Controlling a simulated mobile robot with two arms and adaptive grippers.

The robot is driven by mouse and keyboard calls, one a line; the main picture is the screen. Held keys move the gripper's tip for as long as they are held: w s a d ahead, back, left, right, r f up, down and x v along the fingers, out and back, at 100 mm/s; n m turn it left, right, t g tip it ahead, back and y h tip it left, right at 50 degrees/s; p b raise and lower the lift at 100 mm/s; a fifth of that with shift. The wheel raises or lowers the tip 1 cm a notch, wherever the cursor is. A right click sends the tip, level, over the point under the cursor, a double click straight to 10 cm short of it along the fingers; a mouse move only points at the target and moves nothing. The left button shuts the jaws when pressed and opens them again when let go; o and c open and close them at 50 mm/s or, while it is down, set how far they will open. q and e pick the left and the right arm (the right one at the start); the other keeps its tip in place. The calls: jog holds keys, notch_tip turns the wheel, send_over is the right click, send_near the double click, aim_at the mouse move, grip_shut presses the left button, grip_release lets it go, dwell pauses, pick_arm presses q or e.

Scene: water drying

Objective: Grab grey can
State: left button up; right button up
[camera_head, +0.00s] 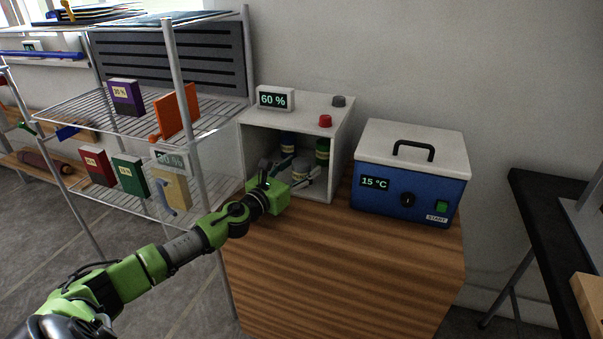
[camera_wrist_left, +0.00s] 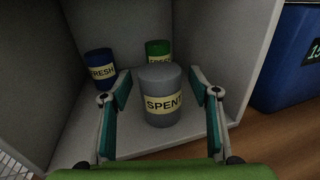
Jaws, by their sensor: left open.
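The grey can (camera_wrist_left: 160,98) stands upright on the floor of the open white box and carries a yellow label reading SPENT. In the left wrist view it sits between the two fingers of my left gripper (camera_wrist_left: 161,92), with a gap on each side. In the head view my left gripper (camera_head: 288,174) reaches into the front of the box and is open; it hides much of the grey can (camera_head: 301,170) there. My right gripper is not in view.
Behind the grey can stand a blue can (camera_wrist_left: 99,64) and a green can (camera_wrist_left: 157,48). The white box (camera_head: 347,135) has side walls close to the gripper. A blue machine (camera_head: 390,205) stands right of it on the wooden cabinet (camera_head: 340,265). A wire shelf (camera_head: 215,122) is at left.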

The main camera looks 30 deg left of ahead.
pick_arm(q)
jog(key=shift+w, duration=0.2)
jog(key=c, duration=1.3)
jog(key=shift+a+r, duration=0.1)
jog(key=shift+r, duration=0.05)
